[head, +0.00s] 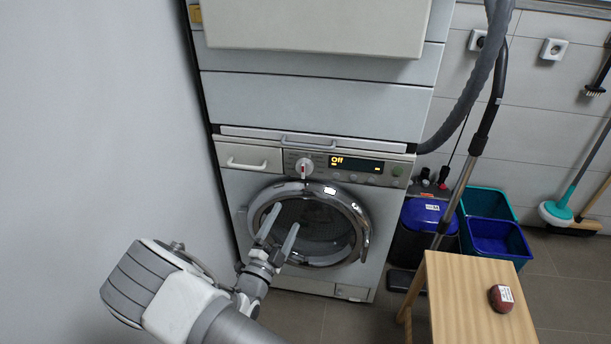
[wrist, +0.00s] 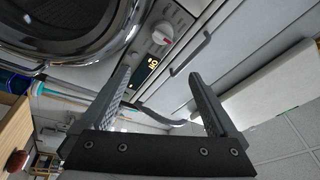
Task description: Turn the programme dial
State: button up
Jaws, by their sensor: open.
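The programme dial (head: 304,168) is a round white knob with a red mark. It sits on the control panel of the lower machine, left of a lit display (head: 356,163) that reads "Off". In the wrist view the dial (wrist: 163,34) shows at the upper middle, beyond the fingertips, with the display (wrist: 146,72) below it. My gripper (head: 281,226) is open and empty in front of the round door, below the dial and apart from it. In the wrist view the two fingers of my gripper (wrist: 160,75) stand wide apart with nothing between them.
The chrome-rimmed round door (head: 366,228) is closed below the panel. A drawer with a handle (head: 247,164) is left of the dial. A wooden stool (head: 462,290) with a dark red object (head: 501,298) stands at right, near blue bins (head: 497,238). A wall (head: 95,120) is close at left.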

aim_at(302, 174)
jog(key=shift+n+y, duration=0.5)
jog(key=shift+n, duration=0.3)
jog(key=b+x, duration=0.1)
jog(key=x, duration=0.4)
jog(key=b+x, duration=0.1)
jog(key=x, duration=0.5)
jog(key=a+b+x, duration=0.1)
jog(key=x, duration=0.5)
jog(key=shift+w+a+f, duration=0.1)
jog(key=shift+w+f, duration=0.1)
jog(key=shift+w, duration=0.05)
jog(key=c, duration=1.4)
